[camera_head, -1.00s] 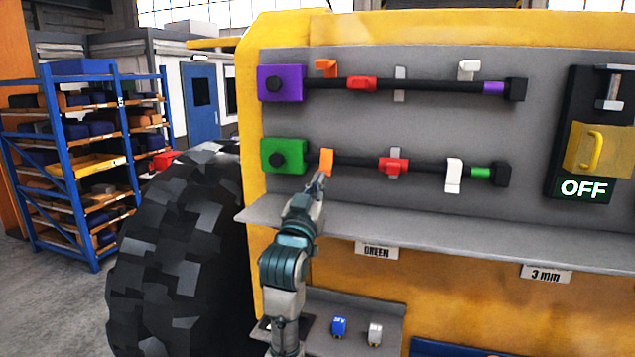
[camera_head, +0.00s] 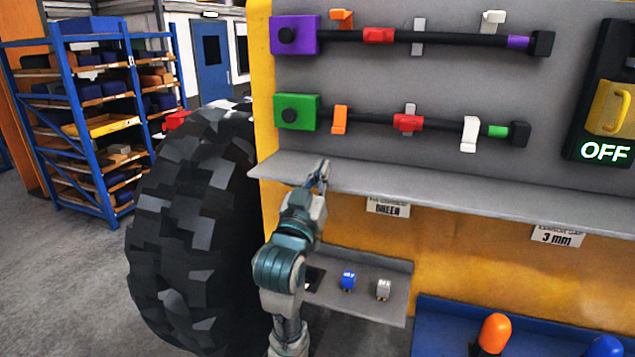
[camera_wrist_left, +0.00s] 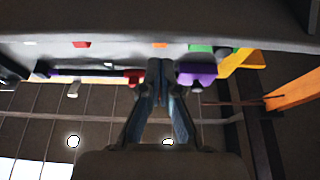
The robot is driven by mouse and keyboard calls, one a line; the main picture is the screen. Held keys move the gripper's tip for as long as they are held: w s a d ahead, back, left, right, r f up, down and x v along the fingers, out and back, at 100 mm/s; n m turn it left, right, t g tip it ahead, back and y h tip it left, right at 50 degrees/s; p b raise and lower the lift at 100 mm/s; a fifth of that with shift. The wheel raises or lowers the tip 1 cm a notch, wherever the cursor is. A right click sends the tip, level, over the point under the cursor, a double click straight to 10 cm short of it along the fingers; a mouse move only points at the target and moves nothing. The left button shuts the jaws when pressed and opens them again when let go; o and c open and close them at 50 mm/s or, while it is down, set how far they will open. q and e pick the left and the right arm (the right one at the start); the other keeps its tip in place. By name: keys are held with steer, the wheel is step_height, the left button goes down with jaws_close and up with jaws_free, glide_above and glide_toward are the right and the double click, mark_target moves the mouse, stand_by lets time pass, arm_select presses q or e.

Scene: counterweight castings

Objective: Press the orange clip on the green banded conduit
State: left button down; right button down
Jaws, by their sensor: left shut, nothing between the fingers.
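The green banded conduit (camera_head: 370,119) is a black tube running from a green block (camera_head: 296,112) to a black end, with a green band (camera_head: 498,131) near its right end. Its orange clip (camera_head: 340,119) lies across the tube beside the green block. A red clip (camera_head: 408,123) and a white clip (camera_head: 470,134) are farther right on it. My left gripper (camera_head: 322,174) is shut and empty, below the orange clip and apart from it, near the shelf edge. Its closed fingers show in the left wrist view (camera_wrist_left: 160,68). My right gripper is not in view.
The grey shelf (camera_head: 450,190) juts out below the conduit. A purple banded conduit (camera_head: 450,39) runs above, its orange clip (camera_head: 341,18) standing up off the tube. A yellow-handled OFF switch (camera_head: 608,108) is at right. A large tyre (camera_head: 190,210) stands at left.

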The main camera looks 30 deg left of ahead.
arm_select(q)
steer(key=shift+v, duration=1.55)
steer(key=shift+w, duration=0.1)
